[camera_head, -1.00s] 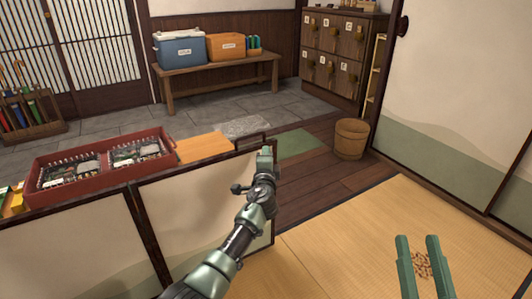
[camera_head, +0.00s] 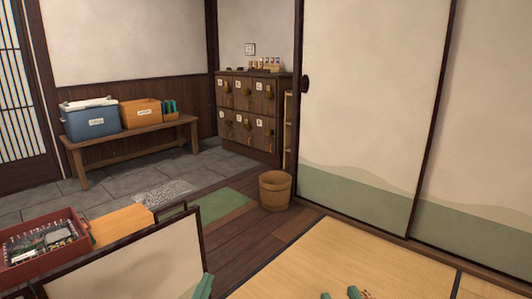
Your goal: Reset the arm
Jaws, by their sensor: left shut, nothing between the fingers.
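My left gripper (camera_head: 203,287) shows only as a green tip at the bottom edge, in front of the low panel's right end. It is shut with nothing seen in it, and its arm is out of view. My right gripper (camera_head: 340,294) shows as two green fingertips at the bottom edge, over the tatami (camera_head: 310,262). The fingertips are apart, with nothing seen between them. The rest of that gripper is cut off by the frame.
A wooden bucket (camera_head: 275,190) stands on the plank floor. A bench (camera_head: 130,137) holds a blue cooler (camera_head: 90,120) and an orange box (camera_head: 141,113). The tatami is largely clear.

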